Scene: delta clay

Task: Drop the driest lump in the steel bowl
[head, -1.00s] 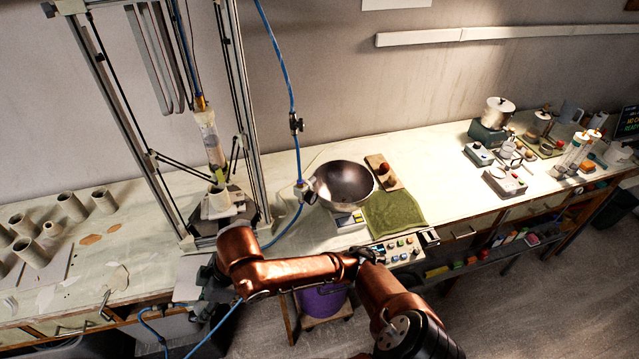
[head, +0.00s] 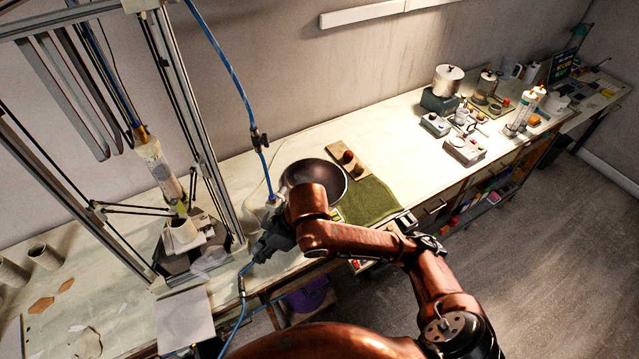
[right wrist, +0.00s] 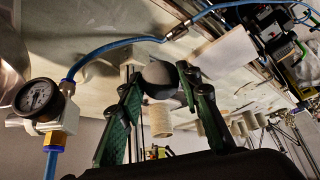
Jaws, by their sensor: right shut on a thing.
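The steel bowl (head: 298,172) stands on the bench, its near side hidden by my right wrist. Its shiny side seems to show at the left edge of the right wrist view (right wrist: 10,65). My right gripper (head: 262,247) is left of and nearer than the bowl, by the bench's front edge. My left gripper is not in view.
A clay printer frame (head: 195,120) stands left of the bowl. A blue hose (head: 232,80) hangs down close to my right gripper, and a pressure gauge (right wrist: 35,97) is near it. A green cloth (head: 368,200) lies right of the bowl.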

